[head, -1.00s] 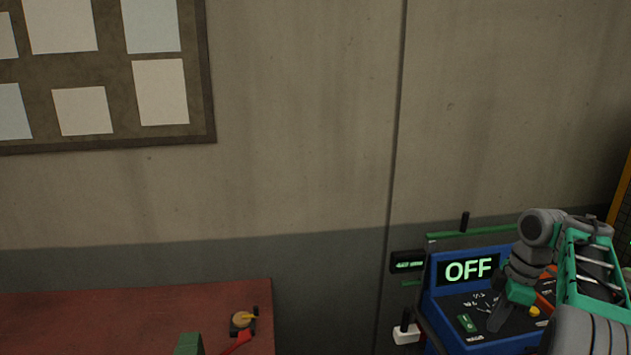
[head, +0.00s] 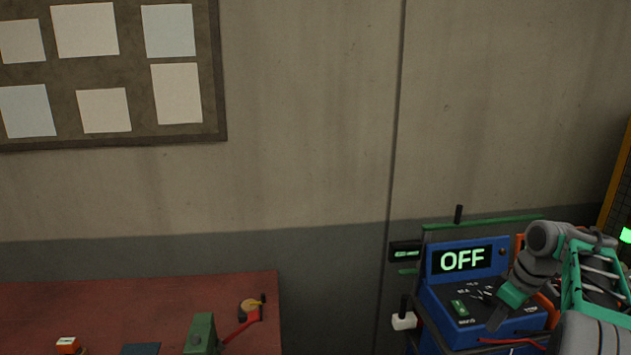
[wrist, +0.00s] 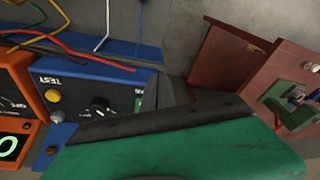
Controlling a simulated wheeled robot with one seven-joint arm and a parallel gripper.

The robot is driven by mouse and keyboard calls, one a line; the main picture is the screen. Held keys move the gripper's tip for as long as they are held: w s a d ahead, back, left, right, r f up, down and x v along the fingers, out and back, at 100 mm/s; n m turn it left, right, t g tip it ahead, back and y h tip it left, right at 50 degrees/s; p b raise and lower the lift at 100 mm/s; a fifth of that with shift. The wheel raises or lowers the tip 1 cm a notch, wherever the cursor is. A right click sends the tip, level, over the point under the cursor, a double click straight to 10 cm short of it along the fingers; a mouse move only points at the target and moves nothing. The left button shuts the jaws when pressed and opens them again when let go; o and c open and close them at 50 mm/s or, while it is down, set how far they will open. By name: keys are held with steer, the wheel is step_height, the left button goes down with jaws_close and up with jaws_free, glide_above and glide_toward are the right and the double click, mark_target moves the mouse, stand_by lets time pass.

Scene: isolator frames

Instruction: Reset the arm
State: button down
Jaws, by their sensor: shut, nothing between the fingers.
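My gripper (head: 500,312) is at the lower right of the head view, at the end of my grey and green arm. Its dark fingers are together, pointing down in front of a blue meter (head: 441,298) whose display reads OFF. I cannot tell whether the fingertips touch the meter. In the wrist view my green and black gripper body fills the lower middle, and the blue meter (wrist: 75,88) with its black dial lies behind it. Nothing shows held in the gripper.
An orange device (wrist: 12,75) stands beside the meter, with red, yellow and green leads above in the wrist view. A red bench (head: 130,300) at lower left carries a green vise (head: 201,333) and small items. The wall between bench and meter is clear.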

steer(key=s+a+f+m, duration=0.1)
steer(key=s+f+m, duration=0.3)
steer(key=f+m, duration=0.4)
steer(key=s+a+f+m+g, duration=0.1)
steer(key=s+a+f+m, duration=0.3)
steer(key=s, duration=0.4)
steer(key=s+a+r+n+h+b, duration=0.15)
steer(key=s+a+r, duration=0.25)
steer(key=s+a, duration=0.65)
steer(key=w+a+r+n+t, duration=0.3)
steer(key=a+r, duration=0.3)
steer(key=a, duration=0.4)
steer(key=shift+w+a+r+n+t+b, duration=0.3)
steer(key=shift+w+n+t, duration=0.1)
steer(key=shift+w, duration=0.1)
steer(key=shift+s, duration=0.1)
